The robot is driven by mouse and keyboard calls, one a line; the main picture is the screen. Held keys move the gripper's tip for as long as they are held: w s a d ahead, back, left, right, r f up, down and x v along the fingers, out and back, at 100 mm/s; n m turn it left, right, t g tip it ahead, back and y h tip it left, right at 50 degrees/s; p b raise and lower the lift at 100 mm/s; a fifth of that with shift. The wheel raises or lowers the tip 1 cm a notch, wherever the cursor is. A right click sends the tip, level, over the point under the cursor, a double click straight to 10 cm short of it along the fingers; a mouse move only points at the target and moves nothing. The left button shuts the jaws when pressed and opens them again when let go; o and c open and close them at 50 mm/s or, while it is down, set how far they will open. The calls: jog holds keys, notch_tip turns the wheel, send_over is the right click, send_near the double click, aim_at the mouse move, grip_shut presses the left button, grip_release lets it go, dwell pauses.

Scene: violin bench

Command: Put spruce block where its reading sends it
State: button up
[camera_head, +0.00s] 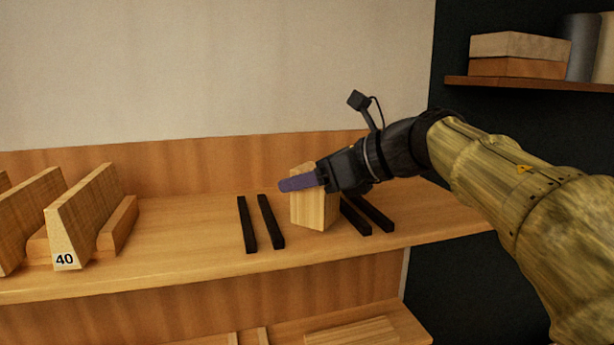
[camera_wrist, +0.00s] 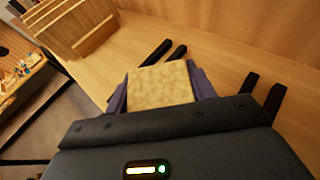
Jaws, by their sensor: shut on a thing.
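The spruce block (camera_head: 314,209) is a pale wooden block at the middle of the shelf in the head view. My gripper (camera_head: 300,181) reaches in from the right and is shut on its upper part, with purple fingers on its sides. In the wrist view the block's pale top (camera_wrist: 160,85) shows between both fingers. The block looks upright, between two pairs of dark strips; whether its base touches the shelf I cannot tell. No reading shows on its visible faces. A wedge-shaped wooden block marked 40 (camera_head: 66,258) stands at the left.
Dark strips (camera_head: 247,224) lie left of the block, and more dark strips (camera_head: 372,213) lie right of it. More wooden wedges (camera_head: 30,215) stand at far left. A wall shelf (camera_head: 540,84) holds wood blocks at upper right.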

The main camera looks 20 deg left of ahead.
jog(key=shift+f+b, duration=0.45)
jog(key=shift+b, duration=0.05)
jog(key=o, duration=1.1)
jog(key=shift+c, duration=0.2)
jog(key=shift+r, duration=0.15)
jog(key=shift+r+p, duration=0.75)
jog(key=shift+p, duration=0.25)
jog(key=b+v, duration=0.4)
jog(key=v, duration=0.7)
jog(key=shift+d+b, duration=0.35)
jog(key=shift+d, duration=0.05)
jog(key=shift+s, duration=0.15)
